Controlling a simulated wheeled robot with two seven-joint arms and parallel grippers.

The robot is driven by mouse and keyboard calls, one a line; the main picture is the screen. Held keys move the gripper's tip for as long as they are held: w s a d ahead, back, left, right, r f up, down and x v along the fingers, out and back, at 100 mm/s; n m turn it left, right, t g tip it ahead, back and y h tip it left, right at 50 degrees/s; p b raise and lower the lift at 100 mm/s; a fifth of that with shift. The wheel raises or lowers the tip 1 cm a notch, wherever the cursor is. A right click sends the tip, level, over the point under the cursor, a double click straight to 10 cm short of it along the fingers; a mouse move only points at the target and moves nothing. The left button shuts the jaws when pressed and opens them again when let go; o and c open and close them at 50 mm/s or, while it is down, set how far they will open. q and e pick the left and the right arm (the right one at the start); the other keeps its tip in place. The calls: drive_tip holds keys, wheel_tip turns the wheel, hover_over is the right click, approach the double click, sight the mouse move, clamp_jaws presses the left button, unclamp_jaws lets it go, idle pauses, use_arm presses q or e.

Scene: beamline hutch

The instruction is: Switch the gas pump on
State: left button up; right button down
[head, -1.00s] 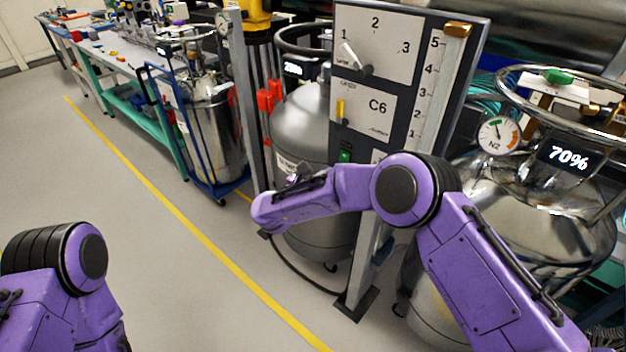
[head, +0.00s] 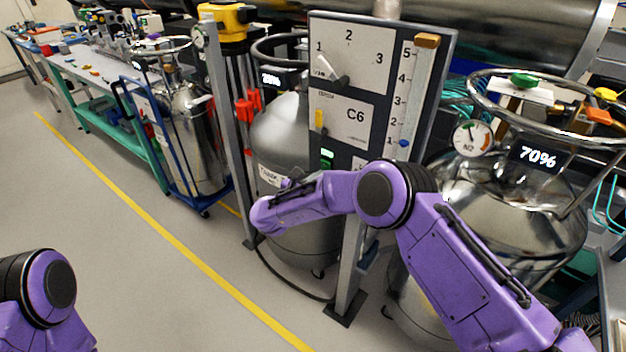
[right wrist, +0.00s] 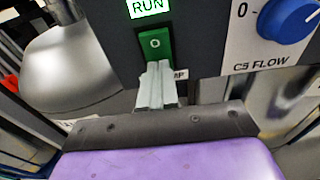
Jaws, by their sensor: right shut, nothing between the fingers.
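The gas pump switch is a green rocker (right wrist: 155,44) marked "O" on the dark panel, in the right wrist view. A bright green "RUN" sign (right wrist: 147,7) is lit just above it. My right gripper (right wrist: 156,68) is shut and empty, its fingertips at the rocker's lower end and partly covering a label ending in "MP". I cannot tell whether they touch it. In the head view the lit green sign (head: 327,153) shows low on the panel (head: 350,75), above my right arm, which hides the gripper. My left gripper is out of frame.
A blue "C5 FLOW" knob (right wrist: 290,18) sits right of the switch. The panel carries a 1-2-3 selector (head: 333,75) and a flow tube with a blue float (head: 404,143). A steel dewar reading 70% (head: 500,200) stands right. Open floor lies left.

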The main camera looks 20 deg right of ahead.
drive_tip(key=f+b+v, duration=0.3)
drive_tip(key=b+v, duration=0.1)
drive_tip(key=v, duration=0.9)
drive_tip(key=shift+s+a, duration=0.35)
drive_tip(key=shift+a, duration=0.05)
drive_tip(key=shift+r, duration=0.1)
